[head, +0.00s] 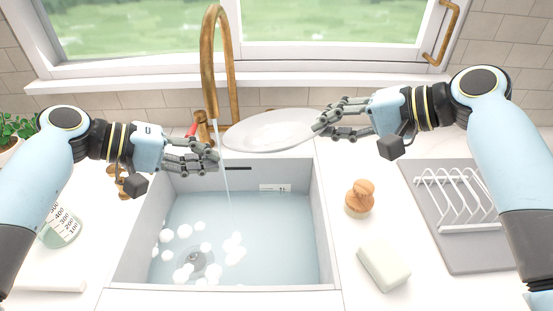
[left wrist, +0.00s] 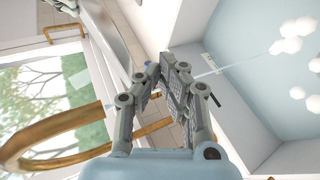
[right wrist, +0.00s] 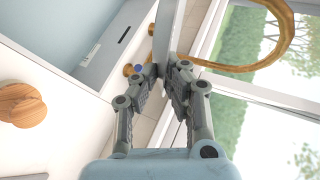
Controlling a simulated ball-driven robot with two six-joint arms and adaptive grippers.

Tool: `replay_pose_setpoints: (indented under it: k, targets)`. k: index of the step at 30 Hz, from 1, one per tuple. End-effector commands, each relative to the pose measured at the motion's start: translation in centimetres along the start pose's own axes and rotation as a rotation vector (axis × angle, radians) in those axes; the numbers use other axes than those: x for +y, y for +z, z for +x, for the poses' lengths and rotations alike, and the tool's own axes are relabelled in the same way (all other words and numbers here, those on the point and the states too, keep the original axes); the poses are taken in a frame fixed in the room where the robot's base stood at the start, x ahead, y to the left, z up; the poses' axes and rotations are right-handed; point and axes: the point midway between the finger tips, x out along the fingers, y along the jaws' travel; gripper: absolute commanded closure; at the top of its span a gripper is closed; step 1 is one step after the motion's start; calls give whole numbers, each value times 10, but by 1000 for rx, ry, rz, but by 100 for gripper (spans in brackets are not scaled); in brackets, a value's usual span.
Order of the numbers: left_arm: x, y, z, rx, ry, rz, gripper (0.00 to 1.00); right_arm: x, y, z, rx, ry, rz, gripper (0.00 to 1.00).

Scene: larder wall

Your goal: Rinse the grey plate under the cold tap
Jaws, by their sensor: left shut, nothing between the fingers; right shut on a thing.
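The grey plate (head: 268,131) is held tilted behind the sink's back rim, right of the tap. My right gripper (head: 322,122) is shut on its right edge; the right wrist view shows the plate edge-on (right wrist: 164,35) between the fingers. The brass tap (head: 209,60) runs a thin water stream (head: 226,180) into the sink (head: 330,255), left of the plate and apart from it. My left gripper (head: 216,162) is shut and empty beside the stream. A red handle (head: 192,129) shows at the tap's base. A blue mark (right wrist: 138,68) shows on a brass knob in the right wrist view.
White foam (head: 185,232) floats in the sink near the drain (head: 195,262). A wooden-handled brush (head: 360,197), a pale block (head: 383,262) and a dish rack (head: 458,200) stand at right. A measuring jug (head: 60,225) stands at left. The window sill (head: 130,83) runs behind.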

Motion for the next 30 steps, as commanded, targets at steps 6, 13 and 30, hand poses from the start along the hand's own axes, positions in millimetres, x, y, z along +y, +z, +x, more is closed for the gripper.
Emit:
replay_pose_setpoints:
  k: [6,13,30]
  targets:
    - [3,-5,6,0,0,-1,100,1,0,1,0,-2,-1,100]
    - [4,-6,8,0,0,0,100,1,0,1,0,-2,-1,100]
    - [0,1,-1,0,0,-1,100,-7,0,-3,1,-2,-1,100]
